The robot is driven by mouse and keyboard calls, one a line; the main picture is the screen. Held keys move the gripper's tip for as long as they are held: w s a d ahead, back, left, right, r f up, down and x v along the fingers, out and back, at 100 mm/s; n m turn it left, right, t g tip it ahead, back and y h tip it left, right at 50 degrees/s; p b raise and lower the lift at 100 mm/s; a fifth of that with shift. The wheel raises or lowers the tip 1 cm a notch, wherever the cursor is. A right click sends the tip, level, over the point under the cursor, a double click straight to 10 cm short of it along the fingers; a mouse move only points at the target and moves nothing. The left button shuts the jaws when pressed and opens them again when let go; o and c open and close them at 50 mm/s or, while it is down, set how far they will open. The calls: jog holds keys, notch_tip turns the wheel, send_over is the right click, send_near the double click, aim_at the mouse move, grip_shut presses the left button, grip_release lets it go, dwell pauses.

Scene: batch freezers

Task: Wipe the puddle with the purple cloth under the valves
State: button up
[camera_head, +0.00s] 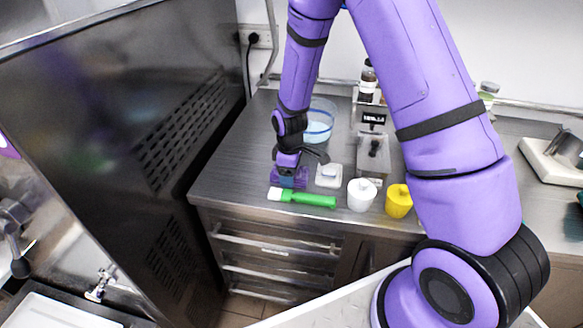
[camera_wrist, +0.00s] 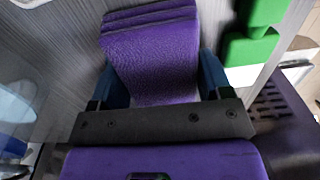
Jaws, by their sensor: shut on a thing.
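The purple cloth (camera_wrist: 152,55) lies folded between the blue fingers of my gripper (camera_wrist: 160,88) in the wrist view. My gripper is shut on it. In the head view my gripper (camera_head: 288,180) is low over the steel counter, and the purple cloth (camera_head: 299,174) shows around its fingers at counter level. I cannot tell whether the cloth is lifted off the counter. A tap-like valve (camera_head: 100,284) shows at the lower left, with a black-knobbed lever (camera_head: 20,266) further left. No puddle can be made out.
A green brush (camera_head: 305,198) lies just in front of the cloth. A small white dish (camera_head: 329,175), a white pot (camera_head: 361,194) and a yellow pot (camera_head: 398,201) stand to the right. A glass bowl (camera_head: 320,122) stands behind. The tall steel machine (camera_head: 150,130) borders the counter's left side.

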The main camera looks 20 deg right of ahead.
jog(key=shift+s+a, duration=0.35)
jog(key=shift+s, duration=0.15)
jog(key=shift+w+a, duration=0.75)
jog(key=shift+a, duration=0.3)
jog(key=shift+w+d+f, duration=0.1)
jog(key=shift+w+d, duration=0.55)
jog(key=shift+w, duration=0.25)
jog(key=shift+w+d, duration=0.6)
jog(key=shift+w, duration=0.25)
jog(key=shift+w+d, duration=0.45)
jog(key=shift+w, duration=0.25)
jog(key=shift+w+d, duration=0.45)
jog(key=shift+w, duration=0.2)
jog(key=shift+w+d+r, duration=0.1)
jog(key=shift+w+r, duration=0.05)
jog(key=shift+r, duration=0.05)
jog(key=shift+s+a+f, duration=0.1)
jog(key=shift+s+a, duration=0.5)
jog(key=shift+s, duration=0.25)
jog(key=shift+s+a+f, duration=0.1)
jog(key=shift+s+a, duration=0.45)
jog(key=shift+s, duration=0.3)
jog(key=shift+s+a+r, duration=0.1)
jog(key=shift+s+a, duration=0.45)
jog(key=shift+s, duration=0.25)
jog(key=shift+s+a+r, duration=0.1)
jog(key=shift+s+a, duration=0.45)
jog(key=shift+s, duration=0.25)
